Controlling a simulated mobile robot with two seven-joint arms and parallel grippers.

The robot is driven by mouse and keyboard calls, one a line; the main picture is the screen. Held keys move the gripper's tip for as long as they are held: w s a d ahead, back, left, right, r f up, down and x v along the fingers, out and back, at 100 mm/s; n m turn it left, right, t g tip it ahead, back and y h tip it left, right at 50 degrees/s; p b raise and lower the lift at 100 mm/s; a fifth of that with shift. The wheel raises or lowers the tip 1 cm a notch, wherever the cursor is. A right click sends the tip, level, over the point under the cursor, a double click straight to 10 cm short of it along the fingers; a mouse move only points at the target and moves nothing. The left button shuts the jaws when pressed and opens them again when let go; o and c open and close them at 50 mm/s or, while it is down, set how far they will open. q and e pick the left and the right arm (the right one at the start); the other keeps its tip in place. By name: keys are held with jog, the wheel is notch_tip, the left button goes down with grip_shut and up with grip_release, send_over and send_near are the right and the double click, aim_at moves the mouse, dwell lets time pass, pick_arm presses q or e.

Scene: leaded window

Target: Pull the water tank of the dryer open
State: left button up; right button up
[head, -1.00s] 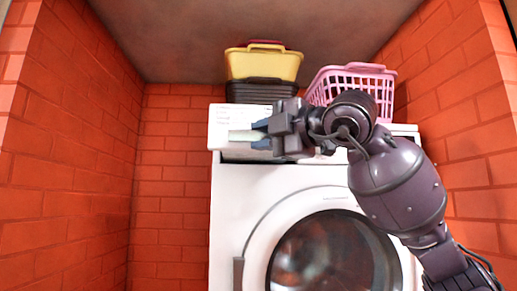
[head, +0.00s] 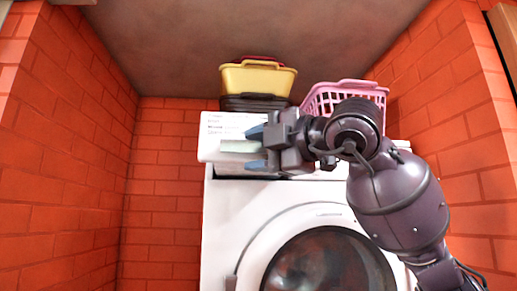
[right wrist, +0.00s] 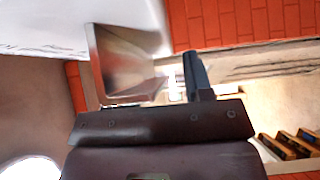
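The white dryer (head: 222,225) stands in a brick niche. Its water tank (head: 218,155) is the white block at the upper left, with printed text and a pale grip recess (head: 240,146). A dark gap shows below the tank; I cannot tell how far it stands out. My right gripper (head: 256,149) is at the recess, its blue fingertips apart, one above and one below it. No hold is visible. In the right wrist view one dark finger (right wrist: 197,75) shows beside a grey-brown hollow piece that looks like the recess (right wrist: 125,62). My left gripper is out of view.
A yellow basket (head: 258,79) on a dark one (head: 255,103) and a pink basket (head: 345,95) stand on top of the dryer. Its round door (head: 330,262) is below. Brick walls (head: 65,165) close in both sides; the space left of the dryer is free.

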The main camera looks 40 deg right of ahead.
jog(key=shift+s+r, duration=0.1)
jog(key=b+v, duration=0.1)
jog(key=v, duration=0.9)
jog(key=shift+s, duration=0.25)
jog(key=shift+d, duration=0.15)
